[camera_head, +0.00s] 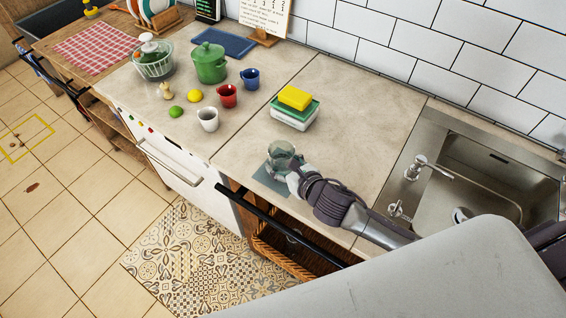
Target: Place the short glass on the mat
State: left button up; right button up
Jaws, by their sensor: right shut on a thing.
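The short glass (280,150) is clear and looks upright, at the front part of the counter. My right gripper (293,170) reaches in from the right and is shut on the glass. A flat grey-blue mat (266,181) lies near the counter's front edge, under the glass and gripper in the picture. I cannot tell whether the glass touches the mat or is held just above it. The gripper hides part of the mat and the glass's lower side. My left gripper is not in view.
Stacked containers with a yellow sponge (294,97) stand behind the glass. White (208,120), red (228,96) and blue (250,78) cups, a green pot (210,64) and a blue tray (224,42) are further left. A sink (480,190) is at right. The counter right of the containers is clear.

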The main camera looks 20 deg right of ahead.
jog(key=shift+f, duration=0.2)
jog(key=shift+f, duration=0.15)
jog(key=o, duration=1.4)
jog(key=b+v, duration=0.1)
jog(key=v, duration=1)
jog(key=shift+s+r, duration=0.35)
jog(key=shift+s, duration=0.1)
